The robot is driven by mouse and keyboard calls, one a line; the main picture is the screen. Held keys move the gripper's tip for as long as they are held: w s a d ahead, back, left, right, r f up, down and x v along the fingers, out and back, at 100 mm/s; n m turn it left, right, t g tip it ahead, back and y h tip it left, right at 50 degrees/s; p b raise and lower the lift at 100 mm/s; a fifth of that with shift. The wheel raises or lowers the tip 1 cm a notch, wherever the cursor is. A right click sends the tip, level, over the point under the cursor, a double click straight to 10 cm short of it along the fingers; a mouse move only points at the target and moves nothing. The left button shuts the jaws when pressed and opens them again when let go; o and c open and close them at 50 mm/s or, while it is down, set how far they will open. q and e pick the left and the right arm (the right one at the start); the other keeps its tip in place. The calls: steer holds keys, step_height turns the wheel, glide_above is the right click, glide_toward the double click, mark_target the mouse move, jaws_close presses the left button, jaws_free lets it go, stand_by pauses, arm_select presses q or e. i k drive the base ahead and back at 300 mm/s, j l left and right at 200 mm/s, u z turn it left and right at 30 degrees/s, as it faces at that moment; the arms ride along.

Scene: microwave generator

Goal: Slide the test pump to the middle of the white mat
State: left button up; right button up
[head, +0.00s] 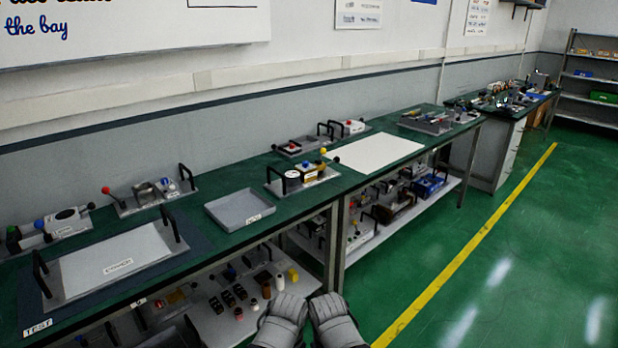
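The white mat (375,152) lies flat and bare on the green bench top. Just left of it stands a grey base plate with two black handles, a yellow knob and brass and white parts; this looks like the test pump (309,173), but I see no readable label on it. Its right end is close to the mat's left edge; I cannot tell whether they touch. My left gripper (284,309) and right gripper (329,309) are side by side at the bottom, low in front of the bench and apart from pump and mat. Their fingers are not clear enough to show open or shut.
A grey tray (240,220) sits left of the pump. Farther left are a large handled tray (115,276) and more handled units (150,192). Another handled unit (350,127) stands behind the mat, and a loaded tray (427,127) to its right. A shelf below holds parts.

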mark_target(300, 179)
steer(key=i+j+z, duration=0.1)
steer(key=i, duration=0.55)
steer(key=i+j+z, duration=0.15)
steer(key=i, duration=0.45)
